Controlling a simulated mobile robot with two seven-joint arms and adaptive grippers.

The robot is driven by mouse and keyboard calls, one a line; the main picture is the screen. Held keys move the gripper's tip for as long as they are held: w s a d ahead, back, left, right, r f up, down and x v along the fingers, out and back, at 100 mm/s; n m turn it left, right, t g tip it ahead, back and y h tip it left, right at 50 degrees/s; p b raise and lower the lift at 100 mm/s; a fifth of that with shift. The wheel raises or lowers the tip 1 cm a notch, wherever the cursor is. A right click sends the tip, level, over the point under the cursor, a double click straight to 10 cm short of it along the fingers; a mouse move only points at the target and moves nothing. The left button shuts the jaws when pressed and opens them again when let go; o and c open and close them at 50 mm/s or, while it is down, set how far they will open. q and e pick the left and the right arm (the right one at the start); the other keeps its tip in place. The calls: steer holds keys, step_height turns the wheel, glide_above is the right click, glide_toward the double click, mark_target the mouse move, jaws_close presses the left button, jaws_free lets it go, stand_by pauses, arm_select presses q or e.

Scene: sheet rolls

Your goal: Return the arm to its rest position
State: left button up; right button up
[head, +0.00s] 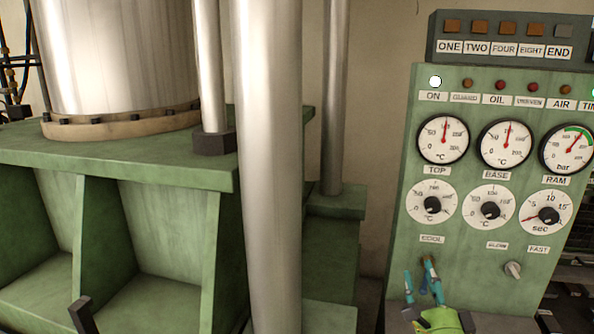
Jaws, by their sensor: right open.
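My right gripper (423,282) shows at the bottom of the head view, with teal fingers and a bright green body. Its fingers point up in front of the lower part of the green control panel (462,262). The fingers are apart and I see nothing held between them. I cannot tell whether the fingers touch the panel. Most of my right arm is below the picture edge. My left gripper is not in view.
The panel carries dials, including a timer knob (548,215), and a grey switch (513,269) right of my gripper. A button box (505,40) tops it. A green press frame (120,165) and steel column (268,160) stand left. A dark bar (82,315) shows at lower left.

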steer(key=s+a+f+n+g+y, duration=0.8)
steer(key=s+a+f+n+g, duration=0.3)
steer(key=s+a+f+n, duration=0.55)
steer(key=s+d+f+n+g+h, duration=0.3)
steer(key=s+d+f+g+h, duration=0.15)
steer(key=s, duration=0.45)
steer(key=s+d+f+n+g+h, duration=0.3)
steer(key=s+d, duration=0.2)
steer(key=s, duration=0.4)
step_height(320, 180, down, 24)
steer(key=s+g+b, duration=0.1)
steer(key=s, duration=0.1)
steer(key=s+d+f+g+b, duration=0.1)
steer(key=s+d+f, duration=0.1)
steer(key=s+f, duration=1.3)
steer(key=shift+s+f, duration=0.25)
steer(key=shift+f, duration=0.1)
